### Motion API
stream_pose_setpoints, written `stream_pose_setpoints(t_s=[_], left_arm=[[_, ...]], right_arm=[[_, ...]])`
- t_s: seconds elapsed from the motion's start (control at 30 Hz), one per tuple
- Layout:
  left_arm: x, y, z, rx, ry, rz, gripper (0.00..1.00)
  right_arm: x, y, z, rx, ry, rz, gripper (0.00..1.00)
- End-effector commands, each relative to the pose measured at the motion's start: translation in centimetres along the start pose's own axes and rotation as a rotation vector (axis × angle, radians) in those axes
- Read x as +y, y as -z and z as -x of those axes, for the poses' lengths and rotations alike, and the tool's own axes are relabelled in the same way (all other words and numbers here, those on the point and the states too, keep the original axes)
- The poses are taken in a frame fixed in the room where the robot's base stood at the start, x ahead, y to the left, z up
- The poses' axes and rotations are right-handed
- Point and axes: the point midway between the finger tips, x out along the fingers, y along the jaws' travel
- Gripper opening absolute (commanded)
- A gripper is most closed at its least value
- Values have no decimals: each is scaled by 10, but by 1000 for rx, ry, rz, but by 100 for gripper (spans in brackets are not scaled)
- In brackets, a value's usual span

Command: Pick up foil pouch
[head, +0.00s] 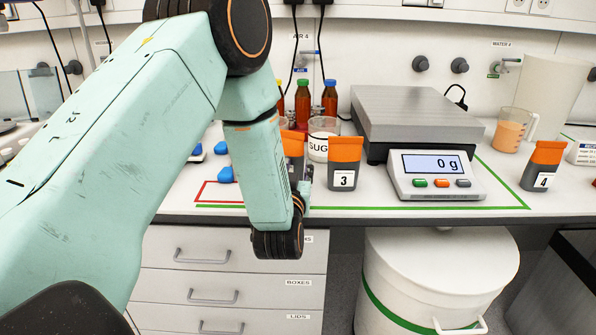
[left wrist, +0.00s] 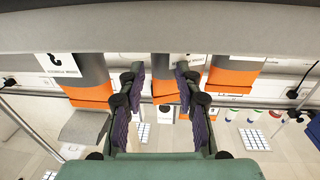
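Foil pouches with grey bodies and orange tops stand on the bench. One pouch (head: 293,146) is partly hidden behind my left arm; pouch 3 (head: 345,170) stands to its right and pouch 4 (head: 543,166) at the far right. In the left wrist view, upside down, my left gripper (left wrist: 163,80) has its fingers apart. A pouch (left wrist: 165,91) shows between them, partly covered by the fingers; contact is unclear. Other pouches flank it on the left (left wrist: 87,97) and right (left wrist: 233,79). In the head view the left fingers are mostly hidden behind my arm. My right gripper is not in view.
A scale (head: 417,120) reading 0 g stands right of pouch 3. A sugar jar (head: 322,138) and several bottles (head: 303,105) stand behind the pouches. A measuring cup (head: 510,130) is at the right. Drawers (head: 240,262) and a white bin (head: 440,270) are below the bench edge.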

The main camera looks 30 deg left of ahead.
Motion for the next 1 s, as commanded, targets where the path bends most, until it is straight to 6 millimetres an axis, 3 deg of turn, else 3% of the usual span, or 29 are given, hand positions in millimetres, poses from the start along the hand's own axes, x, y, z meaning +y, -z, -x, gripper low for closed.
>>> stream_pose_setpoints(t_s=[0.67, 1.0], left_arm=[[0, 0, 0, 0, 0, 0, 94], [0, 0, 0, 0, 0, 0, 96]], right_arm=[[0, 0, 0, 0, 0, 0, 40], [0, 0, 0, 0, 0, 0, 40]])
